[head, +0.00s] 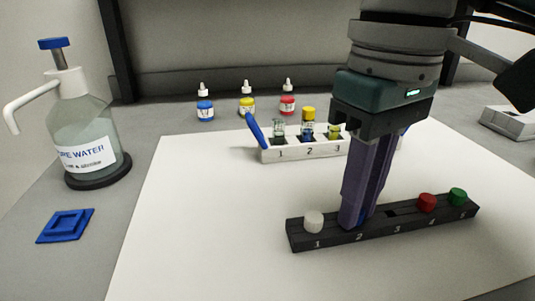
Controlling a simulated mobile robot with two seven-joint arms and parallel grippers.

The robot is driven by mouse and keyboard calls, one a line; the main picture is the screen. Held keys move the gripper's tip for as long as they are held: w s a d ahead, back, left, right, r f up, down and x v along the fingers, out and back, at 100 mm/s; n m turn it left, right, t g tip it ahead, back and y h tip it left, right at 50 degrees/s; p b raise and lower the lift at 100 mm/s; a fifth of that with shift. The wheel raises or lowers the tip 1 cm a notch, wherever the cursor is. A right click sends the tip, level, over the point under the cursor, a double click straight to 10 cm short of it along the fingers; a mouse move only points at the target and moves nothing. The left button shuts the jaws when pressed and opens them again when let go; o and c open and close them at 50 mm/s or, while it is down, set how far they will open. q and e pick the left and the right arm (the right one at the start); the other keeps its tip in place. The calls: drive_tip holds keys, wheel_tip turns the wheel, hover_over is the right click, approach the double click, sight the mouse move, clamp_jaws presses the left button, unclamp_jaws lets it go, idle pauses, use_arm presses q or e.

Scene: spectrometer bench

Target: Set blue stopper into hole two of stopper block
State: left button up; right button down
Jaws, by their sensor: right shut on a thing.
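The stopper block (380,231) is a long dark bar with holes numbered one to five, lying on the white sheet. A white stopper (313,221) sits at hole one, a red stopper (426,202) at four and a green stopper (457,196) at five. Hole three looks empty. My right gripper (357,219) points down with its fingertips at hole two. It is shut on the blue stopper, which the fingers hide almost wholly, so I cannot tell how deep it sits. My left gripper is out of view.
A white rack (292,153) with numbered vials and blue handles stands behind the block. Dropper bottles (246,105) stand farther back. A water bottle (85,140) and a blue square piece (66,226) are at left. The white sheet (200,220) is clear left of the block.

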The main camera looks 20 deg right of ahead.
drive_tip(key=c, duration=0.8)
unclamp_jaws()
drive_tip(key=shift+o, duration=0.2)
drive_tip(key=shift+r, duration=0.1)
wheel_tip(320, 180, up, 10)
drive_tip(key=shift+p, duration=0.3)
